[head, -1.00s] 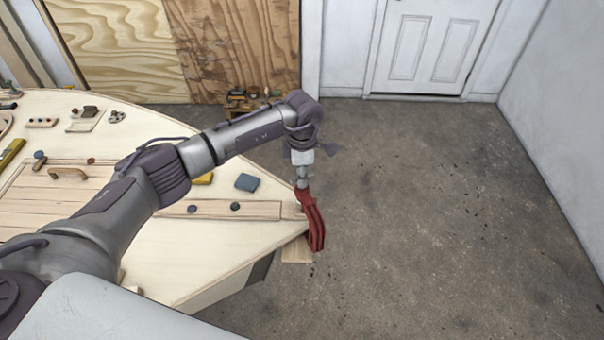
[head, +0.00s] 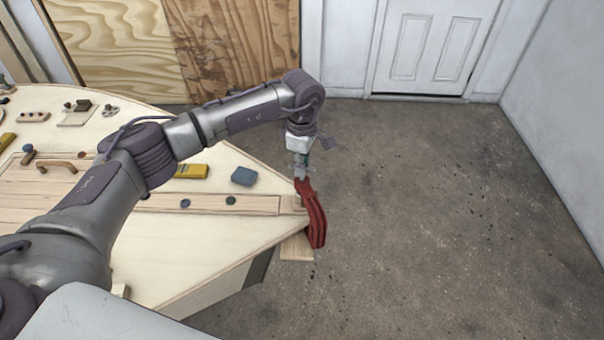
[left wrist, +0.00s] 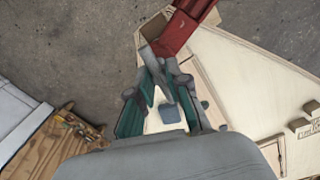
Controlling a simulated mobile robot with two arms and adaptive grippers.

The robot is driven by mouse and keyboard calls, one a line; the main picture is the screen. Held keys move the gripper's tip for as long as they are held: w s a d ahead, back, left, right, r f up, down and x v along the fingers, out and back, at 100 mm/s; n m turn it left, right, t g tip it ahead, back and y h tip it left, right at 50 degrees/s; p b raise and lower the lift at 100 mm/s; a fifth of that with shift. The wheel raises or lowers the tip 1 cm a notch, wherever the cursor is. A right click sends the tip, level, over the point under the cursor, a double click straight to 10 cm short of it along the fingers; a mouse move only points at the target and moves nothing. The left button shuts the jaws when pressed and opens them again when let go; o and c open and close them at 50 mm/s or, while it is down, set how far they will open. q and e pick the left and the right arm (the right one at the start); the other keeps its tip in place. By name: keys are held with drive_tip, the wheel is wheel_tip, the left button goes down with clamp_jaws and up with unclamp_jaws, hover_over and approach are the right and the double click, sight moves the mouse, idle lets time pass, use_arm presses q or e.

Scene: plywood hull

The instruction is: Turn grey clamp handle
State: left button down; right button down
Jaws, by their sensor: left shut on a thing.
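The red clamp (head: 314,218) sits over the pointed end of the pale plywood hull (head: 200,240). Its red frame also shows at the top of the left wrist view (left wrist: 185,27). Its grey handle (left wrist: 158,75) points back between the fingers of my left gripper (left wrist: 168,72). In the head view the left gripper (head: 301,168) is just above the clamp, with the wrist over it. The left gripper is shut on the grey handle; the fingers hide part of it in the head view. My right gripper is in neither view.
On the hull lie a blue-grey block (head: 244,176), a yellow tool (head: 192,171) and dark round knobs (head: 231,200) on a wooden strip. A wooden handle (head: 58,165) is farther left. Bare concrete floor (head: 440,220) lies right of the hull tip.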

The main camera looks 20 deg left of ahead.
use_arm(q)
drive_tip(key=m+b, duration=0.6)
drive_tip(key=shift+f+m+b, duration=0.2)
drive_tip(key=shift+m+b, duration=0.1)
drive_tip(key=shift+b, duration=0.1)
drive_tip(key=m+b, duration=0.2)
drive_tip(key=m, duration=0.1)
drive_tip(key=shift+r, duration=0.1)
drive_tip(key=m+b, duration=0.1)
drive_tip(key=m, duration=0.2)
drive_tip(key=shift+r+b, duration=0.1)
drive_tip(key=shift+b, duration=0.3)
idle(0.6)
drive_tip(key=c, duration=1)
unclamp_jaws()
drive_tip(key=shift+r, duration=0.15)
wheel_tip(320, 180, up, 12)
drive_tip(key=shift+f, duration=0.1)
